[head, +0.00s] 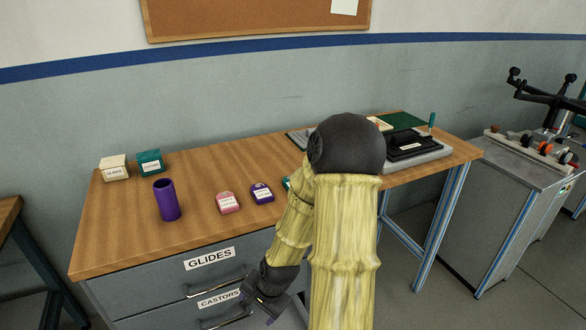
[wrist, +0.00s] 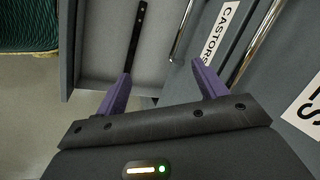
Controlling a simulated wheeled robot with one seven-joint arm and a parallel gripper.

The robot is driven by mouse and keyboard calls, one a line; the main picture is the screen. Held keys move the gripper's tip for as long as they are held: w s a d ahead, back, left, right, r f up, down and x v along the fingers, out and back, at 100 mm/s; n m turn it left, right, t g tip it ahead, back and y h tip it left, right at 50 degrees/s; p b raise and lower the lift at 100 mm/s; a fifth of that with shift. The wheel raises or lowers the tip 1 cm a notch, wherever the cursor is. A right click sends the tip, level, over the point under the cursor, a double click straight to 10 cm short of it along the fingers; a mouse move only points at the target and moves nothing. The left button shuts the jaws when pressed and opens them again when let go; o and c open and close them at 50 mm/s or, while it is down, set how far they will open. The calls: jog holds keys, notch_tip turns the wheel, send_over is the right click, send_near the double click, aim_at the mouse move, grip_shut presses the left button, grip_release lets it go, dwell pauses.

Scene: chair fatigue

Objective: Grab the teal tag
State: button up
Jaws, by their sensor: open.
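A small teal piece (head: 286,183) shows at the left edge of my arm on the wooden bench top (head: 120,230), just right of a purple tag. Most of it is hidden behind my arm, so I cannot tell its full shape. A pink tag (head: 228,202) and the purple tag (head: 262,193) lie to its left, each with a white label. My gripper (head: 257,307) hangs below the bench top in front of the drawers, well away from the teal piece. In the wrist view its purple fingers (wrist: 160,72) are apart with nothing between them.
A purple cup (head: 167,200), a cream box (head: 115,168) and a teal box (head: 150,162) stand at the bench's left. Drawers labelled GLIDES (head: 209,259) and CASTORS (head: 219,298) are below. A black tray (head: 412,146) sits at right. The bench's front left is clear.

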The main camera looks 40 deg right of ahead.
jog(key=d+r+m+t+h+p, duration=0.4)
jog(key=d+r+m+t+p, duration=0.5)
jog(key=d+r+m+p, duration=0.8)
jog(key=d+r+m, duration=0.5)
jog(key=r+m, duration=0.2)
jog(key=shift+w+r+m+t+h+p, duration=0.3)
jog(key=shift+w+r+m+h+p, duration=0.1)
jog(key=shift+a, duration=0.1)
jog(key=p+x, duration=0.1)
jog(key=x, duration=1.1)
jog(key=shift+w+f+p, duration=0.1)
jog(key=shift+p, duration=0.25)
jog(key=shift+w, duration=0.1)
